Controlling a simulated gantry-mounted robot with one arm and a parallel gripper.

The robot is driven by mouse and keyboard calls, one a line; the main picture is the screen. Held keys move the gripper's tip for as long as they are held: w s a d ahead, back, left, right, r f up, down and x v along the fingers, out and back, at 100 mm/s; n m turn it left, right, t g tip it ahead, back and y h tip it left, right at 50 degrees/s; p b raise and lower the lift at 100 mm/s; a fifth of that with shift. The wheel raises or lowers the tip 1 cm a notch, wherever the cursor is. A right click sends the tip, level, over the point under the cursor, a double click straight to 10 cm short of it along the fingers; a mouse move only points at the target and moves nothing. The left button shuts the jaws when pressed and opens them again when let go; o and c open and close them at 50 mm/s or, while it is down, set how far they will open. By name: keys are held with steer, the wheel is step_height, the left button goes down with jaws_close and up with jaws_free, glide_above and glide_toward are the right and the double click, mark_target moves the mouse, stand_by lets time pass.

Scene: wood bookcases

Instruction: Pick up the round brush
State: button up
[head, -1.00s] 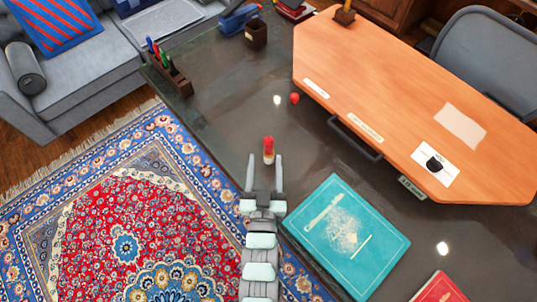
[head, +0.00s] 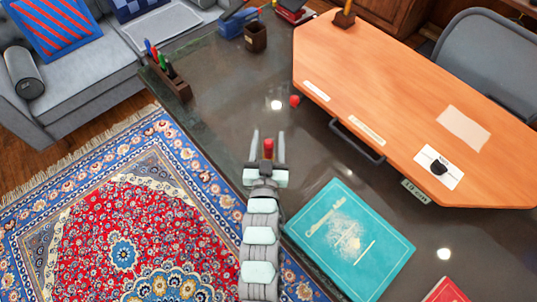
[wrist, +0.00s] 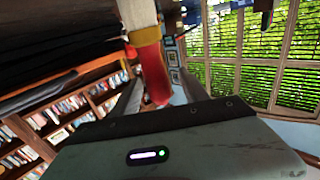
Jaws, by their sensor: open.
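The round brush, a small red piece with a cream part, stands on the dark glossy table (head: 225,120); its red part (head: 268,147) shows in the head view. My gripper (head: 268,136) is open, with one finger on each side of the brush. In the head view the gripper's palm hides the brush's near part.
A small red ball-like thing (head: 294,101) lies beyond the brush. A teal book (head: 350,240) lies to the right, with a red book (head: 446,291) near the bottom edge. An orange wooden board with a handle (head: 400,90) fills the right. A pen holder (head: 172,82) stands at left.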

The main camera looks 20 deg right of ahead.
steer(key=shift+x, duration=0.9)
steer(key=shift+c, duration=0.3)
jaws_close()
